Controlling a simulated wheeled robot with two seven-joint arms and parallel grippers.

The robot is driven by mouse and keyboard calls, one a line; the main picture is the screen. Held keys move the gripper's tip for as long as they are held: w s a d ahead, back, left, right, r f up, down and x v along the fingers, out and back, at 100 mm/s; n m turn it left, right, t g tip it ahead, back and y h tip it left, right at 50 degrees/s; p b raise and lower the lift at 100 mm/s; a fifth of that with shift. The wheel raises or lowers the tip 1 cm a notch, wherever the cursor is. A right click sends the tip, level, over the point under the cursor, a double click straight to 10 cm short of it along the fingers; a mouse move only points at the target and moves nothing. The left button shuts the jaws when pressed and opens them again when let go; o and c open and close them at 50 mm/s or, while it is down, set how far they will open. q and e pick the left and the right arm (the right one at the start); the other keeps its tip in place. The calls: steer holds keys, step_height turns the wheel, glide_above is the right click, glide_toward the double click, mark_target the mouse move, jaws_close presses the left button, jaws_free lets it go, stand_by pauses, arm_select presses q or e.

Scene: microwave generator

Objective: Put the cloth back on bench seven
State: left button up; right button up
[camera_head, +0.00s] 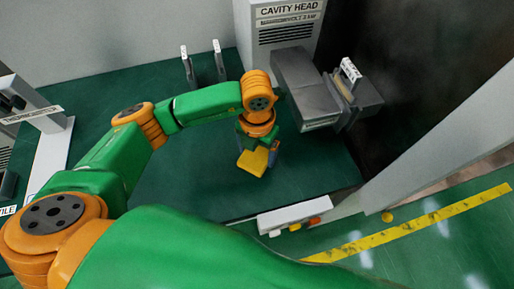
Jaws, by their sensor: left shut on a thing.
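My left gripper (257,155) reaches down over the dark green bench top (200,190), near the bench's right part. It is shut on a small yellow folded piece, which looks like the cloth (252,162). The cloth sits between the two blue-grey fingers. I cannot tell whether the cloth touches the bench top or hangs just above it. No number seven can be read on the bench from here. My right gripper is not in view.
A cabinet labelled CAVITY HEAD (285,35) stands behind the gripper, with a grey metal block (303,85) beside it. Two small uprights (219,60) stand at the back. A white strip with coloured buttons (294,213) lines the front edge. A yellow floor line (420,225) runs at right.

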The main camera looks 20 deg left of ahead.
mark_target(257, 154)
arm_select(q)
steer(key=shift+f, duration=0.15)
steer(key=o, duration=0.9)
steer(key=shift+r, duration=0.35)
step_height(257, 154, up, 7)
steer(key=shift+w+r+b, duration=0.1)
steer(key=shift+b, duration=0.65)
step_height(257, 154, up, 4)
steer(key=shift+r+p, duration=0.25)
steer(key=shift+p, duration=0.05)
